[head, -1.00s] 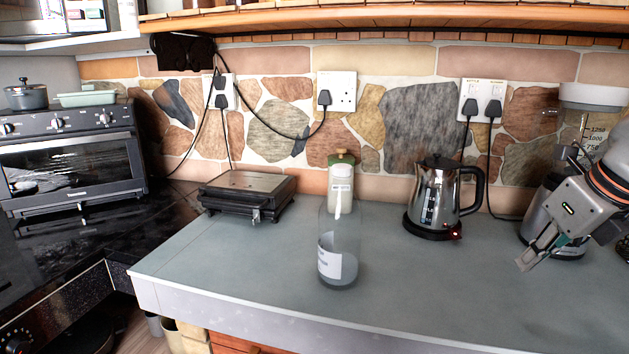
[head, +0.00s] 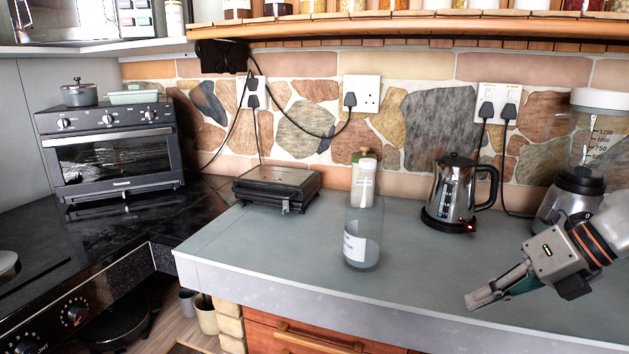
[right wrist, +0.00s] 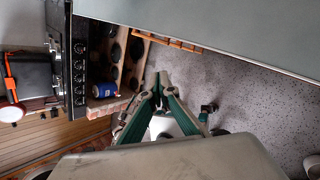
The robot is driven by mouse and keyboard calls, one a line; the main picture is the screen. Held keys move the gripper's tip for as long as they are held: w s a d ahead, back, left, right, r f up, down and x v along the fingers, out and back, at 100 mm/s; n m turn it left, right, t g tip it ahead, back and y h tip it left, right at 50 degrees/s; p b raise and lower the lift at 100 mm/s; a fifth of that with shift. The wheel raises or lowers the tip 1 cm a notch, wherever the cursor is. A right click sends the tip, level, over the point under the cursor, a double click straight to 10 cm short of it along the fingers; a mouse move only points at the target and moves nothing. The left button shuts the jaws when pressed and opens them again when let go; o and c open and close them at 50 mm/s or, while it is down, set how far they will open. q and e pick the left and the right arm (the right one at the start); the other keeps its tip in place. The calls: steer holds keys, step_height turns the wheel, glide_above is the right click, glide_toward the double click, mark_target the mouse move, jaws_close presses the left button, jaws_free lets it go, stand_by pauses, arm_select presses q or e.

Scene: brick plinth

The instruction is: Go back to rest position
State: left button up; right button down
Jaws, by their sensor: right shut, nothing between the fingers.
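My right gripper (head: 484,298) comes in from the right in the head view, over the front edge of the grey counter. Its fingers are together and nothing shows between them. In the right wrist view its green-backed fingers (right wrist: 162,78) meet at the tips, with floor and cabinet fronts beyond. My left gripper is not in the head view.
A clear bottle with a white label (head: 362,235) stands near the middle of the counter (head: 290,235). A kettle (head: 455,190), a sandwich press (head: 277,187) and a blender (head: 580,180) stand along the back. A toaster oven (head: 110,150) is at left.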

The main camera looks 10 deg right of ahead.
steer(key=w+a+f+m+t+y+p, duration=0.1)
steer(key=w+a+f+m+t+y, duration=0.2)
steer(key=a+f+m+y, duration=0.35)
step_height(320, 180, down, 8)
steer(key=m+t+h+p, duration=0.1)
steer(key=m+t+h, duration=0.2)
steer(key=m+t, duration=0.45)
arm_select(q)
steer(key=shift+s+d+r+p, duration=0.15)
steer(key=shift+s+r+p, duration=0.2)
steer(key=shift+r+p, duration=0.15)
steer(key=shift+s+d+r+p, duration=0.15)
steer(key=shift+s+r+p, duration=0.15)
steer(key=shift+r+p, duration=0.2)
arm_select(e)
steer(key=s+a+f+m+g+h, duration=0.2)
steer(key=s+f+m, duration=0.6)
steer(key=f, duration=0.4)
steer(key=s+a+f+m+g+h, duration=0.3)
steer(key=s+a+f+m+h, duration=0.2)
steer(key=f, duration=0.7)
steer(key=s+a+m, duration=0.2)
steer(key=s+m, duration=0.1)
steer(key=m, duration=0.1)
steer(key=shift+s+f, duration=0.2)
steer(key=shift+f, duration=0.05)
